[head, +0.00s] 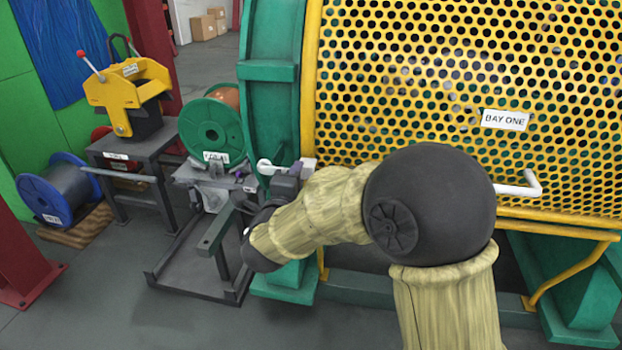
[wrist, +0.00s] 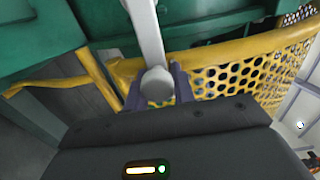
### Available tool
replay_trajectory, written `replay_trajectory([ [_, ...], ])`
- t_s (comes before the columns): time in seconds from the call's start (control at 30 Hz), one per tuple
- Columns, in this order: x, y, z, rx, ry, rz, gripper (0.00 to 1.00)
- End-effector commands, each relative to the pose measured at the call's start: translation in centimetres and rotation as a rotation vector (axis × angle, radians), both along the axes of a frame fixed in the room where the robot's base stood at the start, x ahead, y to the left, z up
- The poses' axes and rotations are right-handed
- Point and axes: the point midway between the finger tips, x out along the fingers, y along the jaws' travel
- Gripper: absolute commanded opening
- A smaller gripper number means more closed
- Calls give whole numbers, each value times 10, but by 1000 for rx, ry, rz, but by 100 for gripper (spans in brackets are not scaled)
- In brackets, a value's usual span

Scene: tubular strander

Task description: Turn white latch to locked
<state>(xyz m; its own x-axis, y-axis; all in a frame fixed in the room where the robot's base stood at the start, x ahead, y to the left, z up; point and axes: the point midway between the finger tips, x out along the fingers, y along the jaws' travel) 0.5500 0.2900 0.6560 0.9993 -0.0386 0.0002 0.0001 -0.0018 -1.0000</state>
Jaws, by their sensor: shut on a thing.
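The white latch (wrist: 148,35) is a pale bar with a round knob at its near end in the wrist view. The knob sits between the two purple-grey fingers of my gripper (wrist: 158,88), which is shut on it. In the head view the round white end of the latch (head: 264,166) shows just left of my gripper (head: 282,174), at the lower left edge of the yellow mesh guard (head: 420,100). My wrist and fingers partly hide the latch there, and its pivot is not clear.
A white bent handle (head: 531,186) sticks out from the guard below the BAY ONE sign (head: 505,120). A stand with a green spool (head: 212,130) is left of my gripper. A yellow machine (head: 125,92) and blue reel (head: 62,190) stand farther left.

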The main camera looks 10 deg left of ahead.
Motion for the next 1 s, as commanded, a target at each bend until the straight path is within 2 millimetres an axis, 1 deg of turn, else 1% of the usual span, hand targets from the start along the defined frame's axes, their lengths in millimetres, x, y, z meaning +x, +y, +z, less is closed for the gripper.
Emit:
replay_trajectory([
  [0.03,-2,3,-3,5,2,7,0],
  [0.13,-3,6,-3,13,3,12,0],
  [0.5,-4,7,-3,18,4,13,0],
  [0.53,-4,7,-3,18,4,13,27],
  [0.63,-4,6,-3,17,4,12,47],
  [0.9,-3,5,-2,17,1,10,47],
  [1.0,-6,6,-1,17,0,10,47],
])
